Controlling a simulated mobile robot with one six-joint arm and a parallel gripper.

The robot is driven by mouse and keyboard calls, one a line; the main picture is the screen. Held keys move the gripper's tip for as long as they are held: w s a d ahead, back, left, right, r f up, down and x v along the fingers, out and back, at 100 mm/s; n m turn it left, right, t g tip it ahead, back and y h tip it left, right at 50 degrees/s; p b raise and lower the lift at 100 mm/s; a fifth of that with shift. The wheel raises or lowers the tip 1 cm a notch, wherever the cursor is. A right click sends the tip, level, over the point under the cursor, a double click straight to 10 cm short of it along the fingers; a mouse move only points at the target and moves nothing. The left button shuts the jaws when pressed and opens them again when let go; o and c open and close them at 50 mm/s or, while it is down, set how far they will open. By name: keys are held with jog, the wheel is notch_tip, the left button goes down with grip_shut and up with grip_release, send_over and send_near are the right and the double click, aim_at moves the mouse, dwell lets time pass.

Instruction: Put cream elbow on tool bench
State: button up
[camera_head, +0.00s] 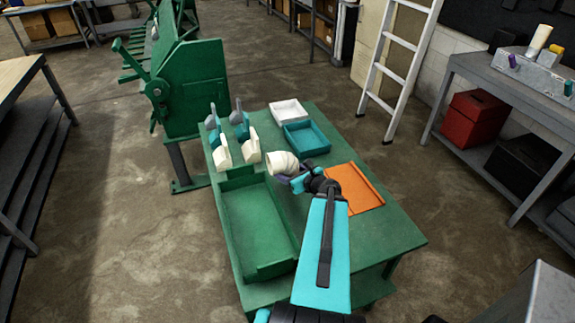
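The cream elbow (283,163) is a short, ribbed, pale tube piece over the middle of the green table. My gripper (291,179) is right at its near, right side, and the two overlap in the picture. The fingers are small and partly hidden by the elbow, so I cannot tell whether they are closed on it or whether it is lifted. A grey bench (520,92) with tool-like items on top stands at the right by the wall. No label shows which surface is the tool bench.
The green table (385,232) holds a green tray (237,225), teal tray (307,138), white tray (290,111), orange tray (356,188) and several upright fittings (250,146). A ladder (404,75) leans behind. A red box (474,118) sits under the grey bench. Open floor (455,220) lies between the tables.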

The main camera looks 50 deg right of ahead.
aim_at(291, 176)
jog(key=shift+s+r, duration=0.15)
jog(key=shift+r, duration=0.05)
jog(key=shift+s+a+p, duration=0.15)
jog(key=shift+p, duration=0.35)
jog(key=shift+s+a, duration=0.25)
jog(key=shift+s, duration=0.25)
jog(key=shift+s+a, duration=0.25)
jog(key=shift+s, duration=0.2)
jog(key=shift+s+f, duration=0.1)
jog(key=shift+s, duration=0.1)
